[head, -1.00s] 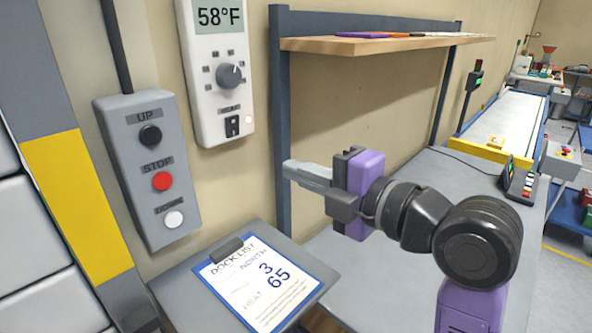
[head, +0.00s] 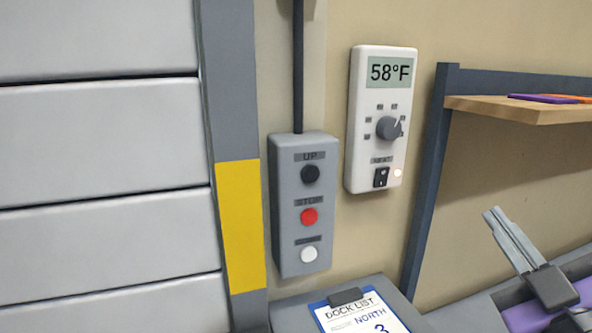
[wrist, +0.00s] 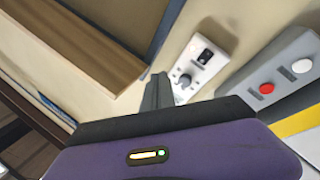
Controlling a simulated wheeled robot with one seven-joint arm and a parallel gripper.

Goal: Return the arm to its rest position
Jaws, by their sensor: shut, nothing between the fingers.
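My gripper (head: 515,240) is at the lower right of the head view, its grey fingers together and pointing up and to the left, with part of its purple body cut off by the picture edge. In the wrist view my gripper (wrist: 158,90) is shut with nothing held, its fingertips in front of the wall by the thermostat. No contact with anything shows.
A thermostat (head: 368,150) reading 58°F and a grey button box (head: 290,235) hang on the wall. A shelf (head: 520,112) is at right, a roller door (head: 90,140) at left. A clipboard (head: 365,322) lies below. The wall between shelf and bench is clear.

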